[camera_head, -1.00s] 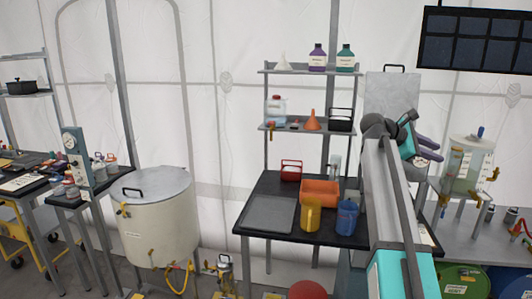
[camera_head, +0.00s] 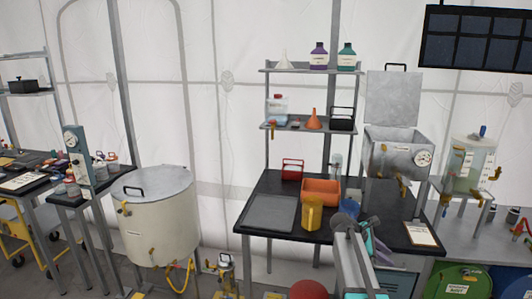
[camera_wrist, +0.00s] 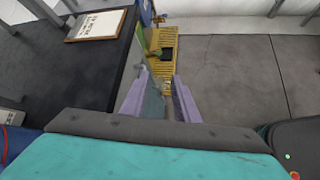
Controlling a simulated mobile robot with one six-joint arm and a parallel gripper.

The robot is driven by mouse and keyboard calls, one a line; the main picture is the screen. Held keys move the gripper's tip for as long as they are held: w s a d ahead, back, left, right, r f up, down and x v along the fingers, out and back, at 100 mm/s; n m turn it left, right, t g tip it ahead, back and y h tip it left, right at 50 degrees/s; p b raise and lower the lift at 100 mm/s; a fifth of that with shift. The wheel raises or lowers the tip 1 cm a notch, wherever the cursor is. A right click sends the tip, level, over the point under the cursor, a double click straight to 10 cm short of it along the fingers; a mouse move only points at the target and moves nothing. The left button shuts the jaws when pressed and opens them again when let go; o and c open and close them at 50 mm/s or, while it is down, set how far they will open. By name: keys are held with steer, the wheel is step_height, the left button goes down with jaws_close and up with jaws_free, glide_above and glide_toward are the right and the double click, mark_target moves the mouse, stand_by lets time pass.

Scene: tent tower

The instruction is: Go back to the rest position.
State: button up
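My gripper (camera_wrist: 168,92) shows in the wrist view with its two pale purple fingers apart. I see nothing held between them. It points down past the edge of the dark table (camera_wrist: 85,75), over the grey floor (camera_wrist: 235,80). My arm covers part of the blue jug (camera_head: 350,208).
The black table holds a grey tray (camera_head: 270,214), an orange bin (camera_head: 320,190), a yellow jug (camera_head: 312,212) and a clipboard (camera_head: 421,234). A metal tank (camera_head: 395,150) stands behind right. A large cream vat (camera_head: 160,220) stands left.

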steer(key=s+a+f+m+g+y, duration=0.1)
steer(key=s+a+f, duration=0.3)
steer(key=s+f, duration=0.55)
steer(key=s+a+f+g+y, duration=0.15)
steer(key=s+a+f, duration=0.35)
steer(key=f, duration=0.7)
steer(key=s+a+f+m+g+y, duration=0.15)
steer(key=s+a+f, duration=0.25)
steer(key=s+f, duration=0.55)
steer(key=s+a+f+m+y, duration=0.2)
steer(key=s+a+f+m, duration=0.1)
steer(key=s, duration=0.5)
steer(key=s+a+f+m+g+y, duration=0.1)
steer(key=s+a+f+m, duration=0.3)
steer(key=s, duration=0.4)
steer(key=s+a+f+m+g+y, duration=0.1)
steer(key=s+a+f+m+y, duration=0.2)
steer(key=s+a+m, duration=0.2)
steer(key=s+a, duration=0.1)
steer(key=s, duration=0.1)
steer(key=shift+s+a+f+b, duration=0.35)
steer(key=shift+s+a+b, duration=0.05)
